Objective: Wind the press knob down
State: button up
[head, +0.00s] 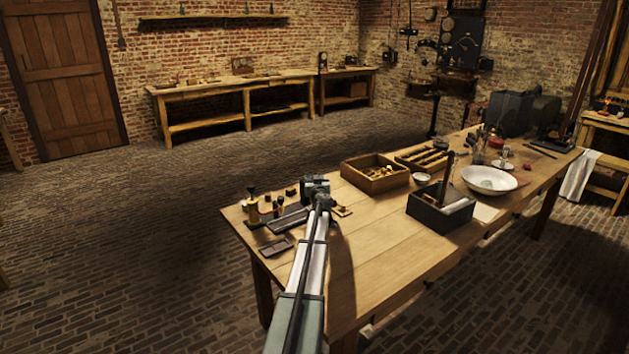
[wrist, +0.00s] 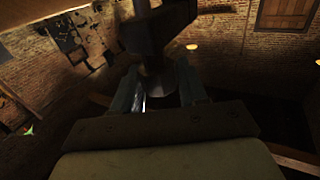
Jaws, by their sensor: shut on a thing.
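My arm reaches across the near left part of the workbench. My gripper (head: 317,202) is at a small dark press (head: 314,184) standing near the bench's left end. In the wrist view my gripper (wrist: 160,95) has its two fingers close on either side of a dark part. This part looks like the press knob (wrist: 161,82), with a dark column above it. My gripper is shut on it. The wrist view is very dark, so the knob's outline and the exact finger contact are hard to make out. In the head view my gripper hides the knob.
Small brass and black pieces (head: 253,207) and a flat dark tray (head: 276,250) stand left of my gripper. A wooden box (head: 374,186), a dark box (head: 412,212) and a white bowl (head: 489,184) stand to the right. The bench (head: 385,265) is bare in front of them.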

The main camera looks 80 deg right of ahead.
jog(key=shift+d+m+g, duration=0.1)
jog(key=shift+m+g, duration=0.3)
jog(key=shift+g, duration=0.2)
jog(key=o, duration=0.9)
jog(key=shift+o, duration=0.2)
jog(key=v, duration=1.4)
jog(key=shift+f, duration=0.15)
